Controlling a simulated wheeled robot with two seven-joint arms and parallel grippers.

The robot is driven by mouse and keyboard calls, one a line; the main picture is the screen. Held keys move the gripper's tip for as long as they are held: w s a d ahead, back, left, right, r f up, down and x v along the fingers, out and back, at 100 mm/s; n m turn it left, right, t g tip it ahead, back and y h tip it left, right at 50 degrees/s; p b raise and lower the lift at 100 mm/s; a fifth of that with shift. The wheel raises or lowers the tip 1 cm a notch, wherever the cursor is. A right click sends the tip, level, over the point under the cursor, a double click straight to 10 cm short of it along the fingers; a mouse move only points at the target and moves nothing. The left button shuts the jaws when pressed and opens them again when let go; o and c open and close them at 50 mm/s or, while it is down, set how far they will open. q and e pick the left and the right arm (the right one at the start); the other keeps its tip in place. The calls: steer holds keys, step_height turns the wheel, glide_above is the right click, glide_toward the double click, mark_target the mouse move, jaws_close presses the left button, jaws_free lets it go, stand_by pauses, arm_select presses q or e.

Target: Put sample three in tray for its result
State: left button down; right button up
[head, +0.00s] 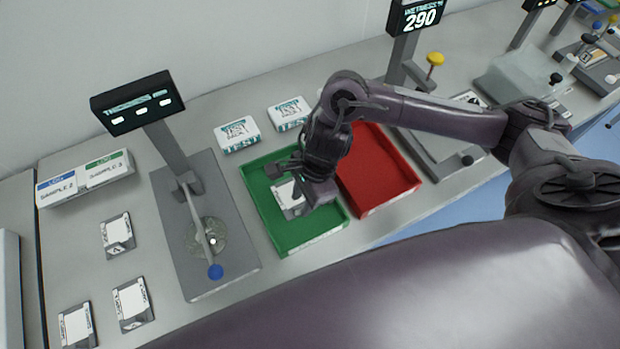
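A green tray (263,219) stands right of the grey device with the blue knob. A red tray (381,184) is just right of it. A small white-and-grey sample card (289,200) is at the green tray, partly hidden by my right gripper; its number is not readable. My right gripper (297,182) is over the green tray, its fingers apart, one at the card's far left and one at its right. I cannot tell whether the card touches the tray floor. My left gripper is not in view.
The grey device (165,234) has a lever with a blue knob (215,271) and a display (137,102) with dashes. Similar cards (118,234) (133,303) (75,325) lie left. Sample boxes (84,180) and small test boxes (237,134) stand behind. Another display (420,18) reads 290.

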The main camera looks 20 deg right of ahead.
steer(key=v, duration=1)
steer(key=shift+p, duration=0.45)
steer(key=shift+s, duration=0.15)
